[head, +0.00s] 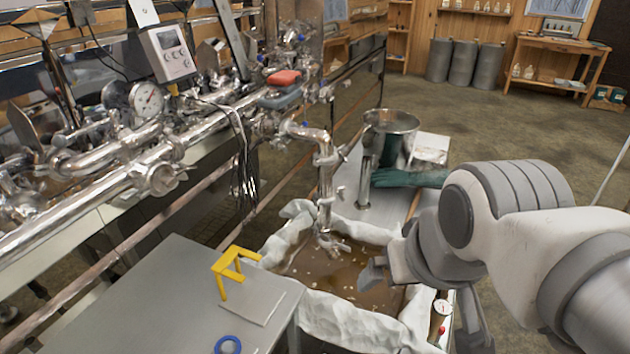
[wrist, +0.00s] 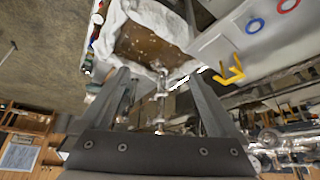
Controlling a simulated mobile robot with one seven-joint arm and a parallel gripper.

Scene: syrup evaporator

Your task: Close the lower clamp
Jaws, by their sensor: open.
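A shiny vertical pipe (head: 325,185) comes down from the overhead piping over a pan of brown liquid (head: 335,268). The lower clamp (head: 325,201) is a metal band low on this pipe, with a small handle sticking out to its right; I cannot tell how far open it is. My gripper (head: 383,266) is right of and apart from the pipe, over the pan. In the wrist view my gripper (wrist: 158,76) is open and empty, with the pipe (wrist: 160,98) showing beyond and between its fingers; the clamp is too small to make out there.
A white cloth (head: 345,315) lines the pan. A grey table (head: 180,295) at the lower left holds a yellow bracket (head: 230,265) and a blue ring (head: 228,345). A metal pot (head: 393,135) and a green glove (head: 410,178) are behind the pan.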

